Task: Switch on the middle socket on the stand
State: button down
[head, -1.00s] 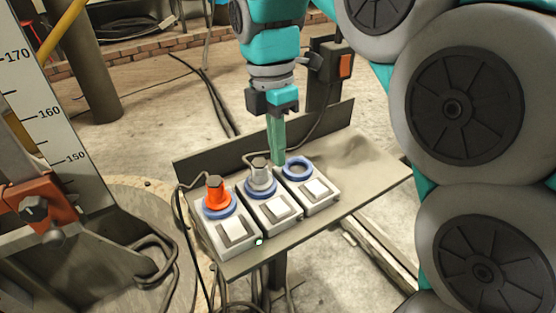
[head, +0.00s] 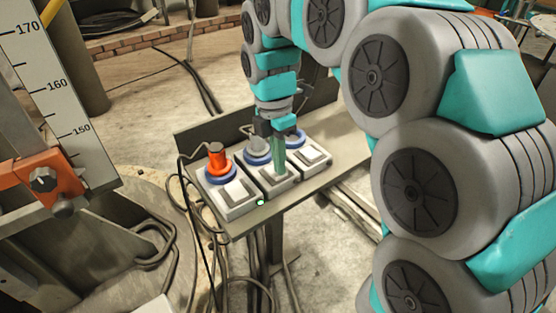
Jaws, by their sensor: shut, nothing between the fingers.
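Three grey-white socket units stand in a row on the grey stand (head: 340,130). The middle socket (head: 277,186) has a blue ring with a grey plug (head: 258,146) in it and a square rocker switch in front. My gripper (head: 281,172) is shut and empty, pointing down, its green fingertips over the middle rocker and partly hiding it. I cannot tell whether they touch it or which way the rocker is tilted. The left socket (head: 231,196) holds an orange plug (head: 217,160). The right socket (head: 309,157) has its blue ring partly hidden by my gripper.
A small green light (head: 260,202) shows at the front of the units. A low back panel (head: 212,132) rises behind the sockets. Loose cables lie left of and below the stand. A post with a number scale (head: 60,95) stands at the left.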

jog(key=shift+s+d+f+t, duration=0.1)
jog(key=shift+f+t, duration=0.1)
jog(key=shift+t, duration=0.1)
jog(key=shift+r, duration=0.1)
jog(key=shift+w+a+r, duration=0.15)
jog(key=shift+w+a, duration=0.3)
jog(key=shift+w, duration=0.2)
notch_tip(320, 180, up, 14)
jog(key=s+d, duration=0.1)
jog(key=shift+s+p, duration=0.2)
jog(key=shift+p, duration=0.1)
dwell(0.5)
